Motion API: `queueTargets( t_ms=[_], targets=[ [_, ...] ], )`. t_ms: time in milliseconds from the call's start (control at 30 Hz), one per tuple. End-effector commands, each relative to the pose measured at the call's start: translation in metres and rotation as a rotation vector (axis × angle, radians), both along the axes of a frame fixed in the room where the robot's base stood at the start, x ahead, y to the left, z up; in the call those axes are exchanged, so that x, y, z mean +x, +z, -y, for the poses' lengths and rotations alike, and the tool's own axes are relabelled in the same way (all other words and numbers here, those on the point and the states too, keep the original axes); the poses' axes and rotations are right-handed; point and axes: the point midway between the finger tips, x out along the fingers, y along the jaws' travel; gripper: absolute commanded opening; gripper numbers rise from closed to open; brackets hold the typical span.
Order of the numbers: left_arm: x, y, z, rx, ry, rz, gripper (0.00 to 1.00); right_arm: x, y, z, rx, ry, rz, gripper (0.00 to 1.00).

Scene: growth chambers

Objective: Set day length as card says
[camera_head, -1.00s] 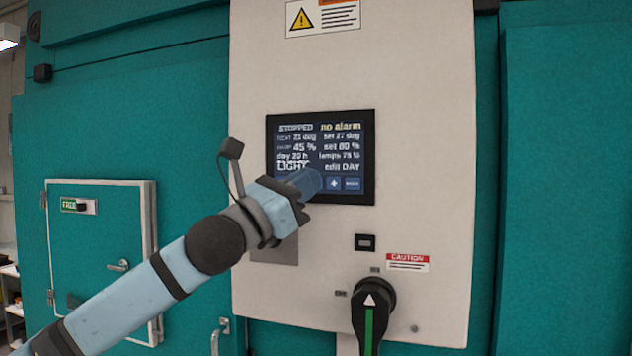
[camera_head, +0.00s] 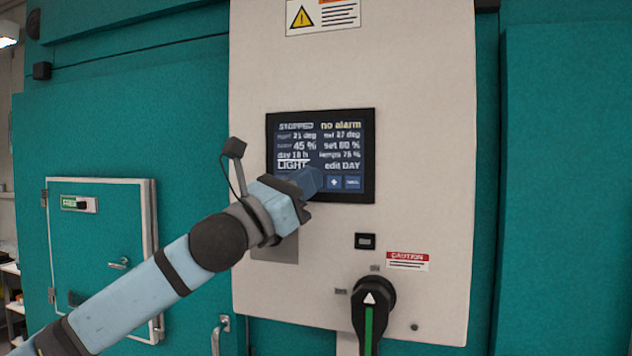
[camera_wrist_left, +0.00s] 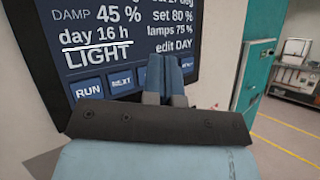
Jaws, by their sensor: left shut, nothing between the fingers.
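The control screen (camera_head: 320,130) is lit on the pale cabinet front. It shows STOPPED, no alarm, LIGHT and edit DAY. In the left wrist view the screen (camera_wrist_left: 125,35) reads day 16 h, underlined, with lamps 75 %. No card showing a day length can be made out. My right gripper is not in view.
Below the screen are a small black switch (camera_head: 365,241), a caution label (camera_head: 407,262) and a rotary handle (camera_head: 372,305). A teal hatch door (camera_head: 95,245) is at left. Open floor (camera_wrist_left: 270,140) shows right in the wrist view.

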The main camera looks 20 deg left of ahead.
Motion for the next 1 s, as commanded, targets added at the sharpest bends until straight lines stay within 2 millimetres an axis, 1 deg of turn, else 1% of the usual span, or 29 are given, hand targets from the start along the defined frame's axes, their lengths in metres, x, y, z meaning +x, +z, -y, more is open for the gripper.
queueTargets(
  t_ms=[167, 467, 767, 867, 1000],
  targets=[
    [-0.001, 0.0, 0.0, 0.0, 0.001, -0.001, 0.0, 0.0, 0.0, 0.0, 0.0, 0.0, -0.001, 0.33],
    [-0.014, 0.0, -0.001, 0.001, 0.001, 0.0, 0.0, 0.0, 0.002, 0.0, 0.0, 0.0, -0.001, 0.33],
    [-0.015, -0.001, -0.001, 0.001, 0.0, -0.001, 0.0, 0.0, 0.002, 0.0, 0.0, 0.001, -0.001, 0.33],
    [-0.021, 0.0, -0.001, 0.0, 0.0, 0.0, 0.0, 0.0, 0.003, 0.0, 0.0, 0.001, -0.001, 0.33],
    [-0.035, 0.0, -0.001, 0.001, 0.0, 0.001, 0.0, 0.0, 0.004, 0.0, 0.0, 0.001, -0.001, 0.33]
  ],
)
